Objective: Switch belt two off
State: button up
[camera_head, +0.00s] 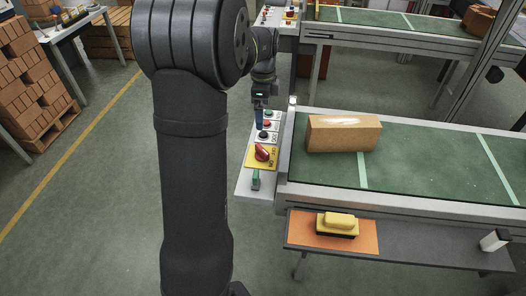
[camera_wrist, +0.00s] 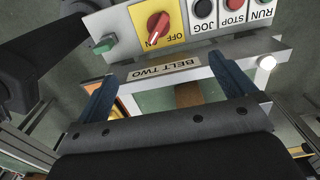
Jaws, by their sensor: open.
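The belt two panel (camera_wrist: 215,40) has a red rotary knob (camera_wrist: 158,22) on a yellow plate marked ON and OFF. The knob's white mark appears to point toward the ON side. In the head view the red knob (camera_head: 262,152) sits at the left end of the near belt. A label reading BELT TWO (camera_wrist: 165,69) is below the plate in the wrist view. My gripper (camera_wrist: 165,66) is open and empty, its blue fingers apart, near the panel and not on the knob. In the head view my gripper (camera_head: 261,116) is behind the knob, over the button row.

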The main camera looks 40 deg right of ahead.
jog(key=shift+r, duration=0.5)
